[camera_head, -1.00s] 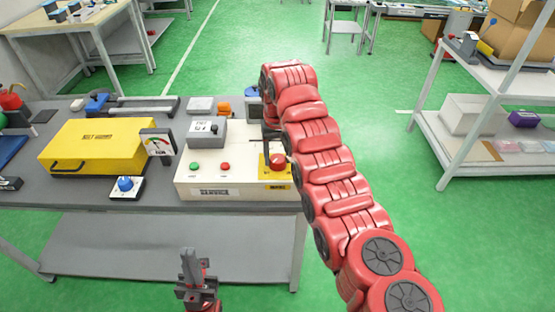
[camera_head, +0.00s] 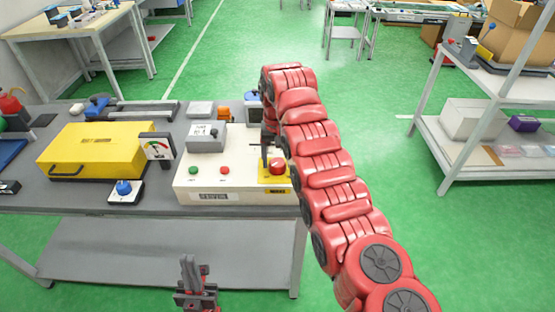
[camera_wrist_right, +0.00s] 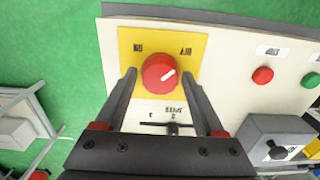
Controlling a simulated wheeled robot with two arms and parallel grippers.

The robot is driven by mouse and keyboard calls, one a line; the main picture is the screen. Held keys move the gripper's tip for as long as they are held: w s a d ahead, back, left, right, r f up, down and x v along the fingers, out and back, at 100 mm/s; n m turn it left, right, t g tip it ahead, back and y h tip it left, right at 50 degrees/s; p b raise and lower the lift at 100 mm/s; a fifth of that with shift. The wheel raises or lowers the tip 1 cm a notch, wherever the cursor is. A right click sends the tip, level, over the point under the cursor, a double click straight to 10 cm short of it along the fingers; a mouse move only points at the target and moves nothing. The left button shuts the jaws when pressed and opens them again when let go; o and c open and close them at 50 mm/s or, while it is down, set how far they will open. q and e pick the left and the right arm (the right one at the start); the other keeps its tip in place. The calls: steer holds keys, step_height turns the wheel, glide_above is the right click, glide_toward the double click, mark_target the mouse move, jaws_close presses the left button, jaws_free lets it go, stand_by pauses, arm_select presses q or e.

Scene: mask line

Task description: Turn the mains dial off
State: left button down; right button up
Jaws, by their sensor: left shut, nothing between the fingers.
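The red mains dial (camera_head: 277,166) sits on a yellow plate (camera_head: 275,181) at the right end of a cream control box (camera_head: 235,184). The other label, at upper left, appears to read ON. My right gripper (camera_wrist_right: 159,72) is open, its fingers on either side of the dial with small gaps visible. In the head view the arm partly hides it. My left gripper (camera_head: 188,258) is shut and empty, in front of the bench.
Green (camera_head: 193,170) and red (camera_head: 225,170) buttons and a grey switch box (camera_head: 206,138) sit on the control box. A gauge (camera_head: 157,148), blue knob (camera_head: 124,188) and yellow case (camera_head: 88,150) stand to its left. A shelf rack (camera_head: 470,135) stands at right.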

mark_target(277, 162)
steer(key=shift+o, duration=0.9)
steer(key=shift+r, duration=0.4)
step_height(277, 162, up, 2)
steer(key=shift+r, duration=0.1)
step_height(277, 162, up, 4)
steer(key=shift+s+f+p, duration=0.1)
steer(key=shift+p, duration=0.75)
step_height(277, 162, up, 11)
steer(key=p, duration=1)
steer(key=shift+f+p, duration=0.2)
steer(key=shift+p, duration=0.15)
